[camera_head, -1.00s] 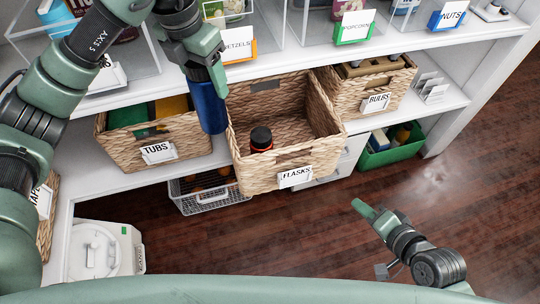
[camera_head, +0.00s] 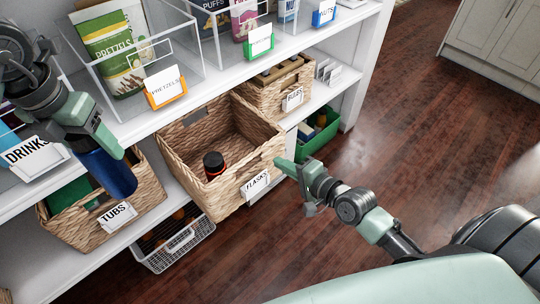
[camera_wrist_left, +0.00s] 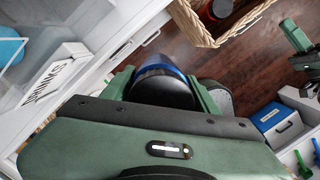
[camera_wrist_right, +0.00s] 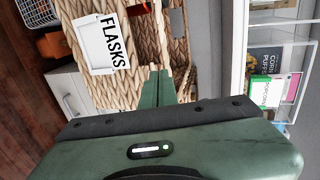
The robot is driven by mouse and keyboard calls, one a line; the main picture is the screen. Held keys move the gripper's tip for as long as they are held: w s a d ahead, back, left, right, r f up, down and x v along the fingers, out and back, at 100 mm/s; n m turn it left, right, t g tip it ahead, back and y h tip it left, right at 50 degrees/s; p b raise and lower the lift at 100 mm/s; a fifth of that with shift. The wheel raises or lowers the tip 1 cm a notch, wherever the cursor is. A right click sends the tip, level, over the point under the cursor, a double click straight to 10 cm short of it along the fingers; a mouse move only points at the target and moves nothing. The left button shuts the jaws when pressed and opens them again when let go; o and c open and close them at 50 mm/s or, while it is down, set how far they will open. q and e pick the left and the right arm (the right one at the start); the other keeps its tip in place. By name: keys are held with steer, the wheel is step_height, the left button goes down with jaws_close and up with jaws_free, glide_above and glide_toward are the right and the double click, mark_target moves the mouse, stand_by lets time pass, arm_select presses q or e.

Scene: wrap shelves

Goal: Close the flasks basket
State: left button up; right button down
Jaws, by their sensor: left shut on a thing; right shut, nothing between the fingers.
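The flasks basket (camera_head: 232,197) is a woven basket with a FLASKS label, pulled out past the edge of the lower shelf. A dark flask with a red band (camera_head: 214,165) stands inside it. My left gripper (camera_head: 112,155) is shut on a blue flask (camera_head: 108,175), held in front of the tubs basket, left of the flasks basket; the flask's dark end shows in the left wrist view (camera_wrist_left: 164,85). My right gripper (camera_head: 281,163) is shut and empty, its tips at the front right of the flasks basket. In the right wrist view the fingertips (camera_wrist_right: 158,75) are close beside the label; contact is unclear.
The tubs basket (camera_head: 135,215) is on the left and the rulers basket (camera_head: 268,100) on the right of the same shelf. A wire basket (camera_head: 178,245) and a green bin (camera_head: 318,140) are below. Clear bins line the upper shelf. The floor at right is free.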

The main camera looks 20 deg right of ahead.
mark_target(263, 151)
arm_select(q)
steer(key=shift+f, duration=0.1)
arm_select(e)
steer(key=x, duration=0.2)
steer(key=r+x, duration=0.1)
steer(key=x, duration=0.1)
steer(key=shift+w+a, duration=0.2)
steer(key=shift+w, duration=0.25)
